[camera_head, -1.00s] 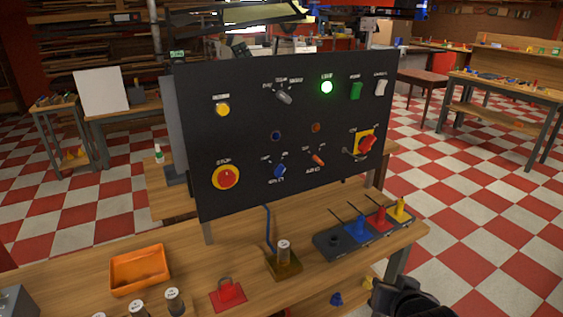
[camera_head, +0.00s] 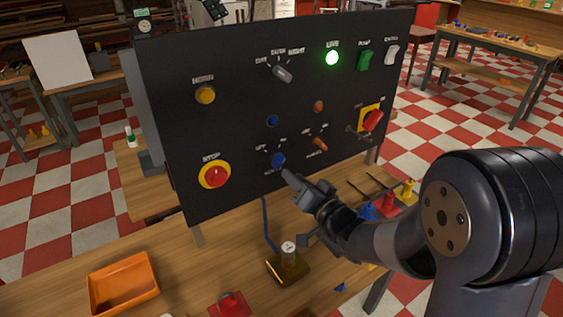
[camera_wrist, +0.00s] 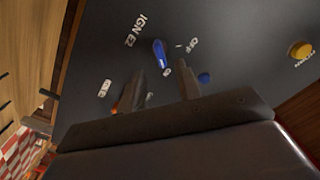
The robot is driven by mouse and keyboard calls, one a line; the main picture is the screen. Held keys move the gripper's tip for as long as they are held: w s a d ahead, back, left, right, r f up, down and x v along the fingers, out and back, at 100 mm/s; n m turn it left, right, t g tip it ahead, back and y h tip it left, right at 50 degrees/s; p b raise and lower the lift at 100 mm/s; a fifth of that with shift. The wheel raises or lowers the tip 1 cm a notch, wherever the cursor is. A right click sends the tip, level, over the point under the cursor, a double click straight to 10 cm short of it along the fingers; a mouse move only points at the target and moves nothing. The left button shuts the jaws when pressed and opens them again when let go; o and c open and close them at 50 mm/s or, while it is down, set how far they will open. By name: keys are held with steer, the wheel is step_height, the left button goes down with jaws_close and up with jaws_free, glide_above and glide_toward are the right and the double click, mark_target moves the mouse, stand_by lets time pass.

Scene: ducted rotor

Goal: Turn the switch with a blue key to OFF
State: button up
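The blue key switch (camera_head: 278,160) sits low on the black panel (camera_head: 235,60), left of an orange key (camera_head: 321,143). In the wrist view the blue key (camera_wrist: 160,54) is elongated, beside a label reading OFF; I cannot tell clearly which label it points to. A label, seemingly IGN E2, stands on its other side. My gripper (camera_head: 287,176) is in front of the panel, just below and right of the blue key. In the wrist view my gripper (camera_wrist: 161,67) is open and empty. Its two fingertips straddle the key's line, seemingly still short of it.
A blue lamp (camera_head: 272,120) is above the key. A red stop button (camera_head: 214,174) is to the left, a red-yellow rotary switch (camera_head: 371,120) to the right. A brass-coloured base with a post (camera_head: 288,264) and an orange tray (camera_head: 123,283) are on the bench below.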

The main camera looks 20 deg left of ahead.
mark_target(281, 165)
steer(key=p+x, duration=0.1)
steer(key=x, duration=0.5)
steer(key=shift+w+a, duration=0.15)
steer(key=shift+a, duration=0.1)
jaws_close()
